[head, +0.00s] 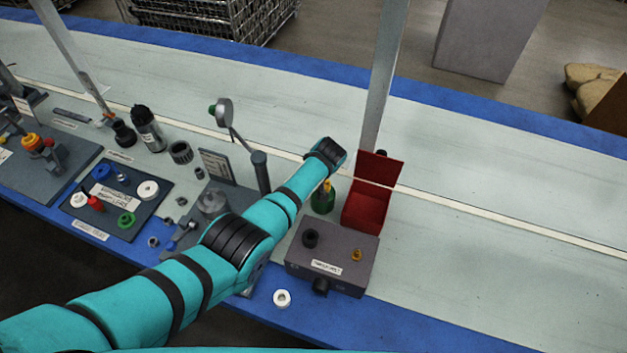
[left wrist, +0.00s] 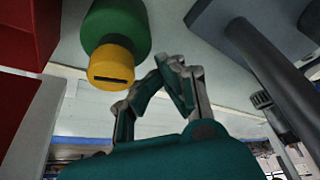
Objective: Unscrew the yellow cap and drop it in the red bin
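A green bottle (head: 322,203) stands upright on the bench with a yellow cap (head: 326,185) on its top. In the left wrist view the green bottle (left wrist: 117,27) and the slotted yellow cap (left wrist: 111,68) are at the upper left. My left gripper (left wrist: 168,77) has its fingertips together with nothing between them. It is beside the cap and apart from it. In the head view my left arm hides the gripper. The open red bin (head: 365,207) stands just right of the bottle, and its wall (left wrist: 25,35) shows in the left wrist view. My right gripper is not in view.
A grey box (head: 300,262) with a black knob and a small yellow fitting sits in front of the bottle and bin. A metal post (head: 382,90) rises behind the bin. A white ring (head: 282,298) lies at the front edge. The bench's right side is clear.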

